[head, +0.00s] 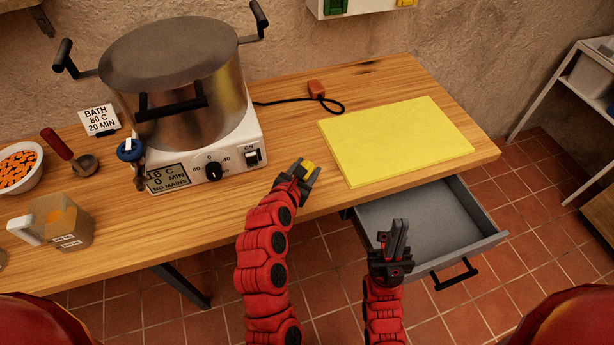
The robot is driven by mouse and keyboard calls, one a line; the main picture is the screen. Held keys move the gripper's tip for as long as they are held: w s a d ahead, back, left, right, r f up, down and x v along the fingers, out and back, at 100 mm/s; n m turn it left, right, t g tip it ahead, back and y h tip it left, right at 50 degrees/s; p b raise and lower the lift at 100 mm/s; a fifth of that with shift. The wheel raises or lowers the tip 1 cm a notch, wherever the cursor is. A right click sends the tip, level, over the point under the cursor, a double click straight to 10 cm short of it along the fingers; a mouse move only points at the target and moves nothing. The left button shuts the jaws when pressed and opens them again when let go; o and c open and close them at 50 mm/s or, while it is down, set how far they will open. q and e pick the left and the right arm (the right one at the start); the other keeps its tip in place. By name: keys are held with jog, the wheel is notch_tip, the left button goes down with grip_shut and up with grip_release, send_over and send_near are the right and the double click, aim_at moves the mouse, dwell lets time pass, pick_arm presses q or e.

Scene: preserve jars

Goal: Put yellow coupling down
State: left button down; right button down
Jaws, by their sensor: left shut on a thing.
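The yellow coupling (308,167) is a small yellow piece between the fingers of my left gripper (306,172). The gripper is shut on it, and the fingers hide most of it. It is over the wooden table (330,203), between the heater and the yellow board. I cannot tell whether it touches the tabletop. My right gripper (399,236) is empty, in front of the table over the open drawer's left side, with its fingers close together.
A steel pot (180,85) stands on a white heater (255,135). A yellow board (398,140) lies on the right of the table. A grey drawer (430,215) is open below. A jug (65,222), a bowl (20,165) and a red-handled tool (57,145) are at left.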

aim_at(307, 180)
pick_arm(q)
notch_tip(307, 180, down, 3)
jog(key=shift+f+p, duration=0.1)
jog(key=shift+p, duration=0.35)
jog(key=shift+f, duration=0.15)
jog(key=shift+f, duration=0.3)
jog(key=c, duration=0.6)
grip_release()
jog(key=shift+s+f, duration=0.15)
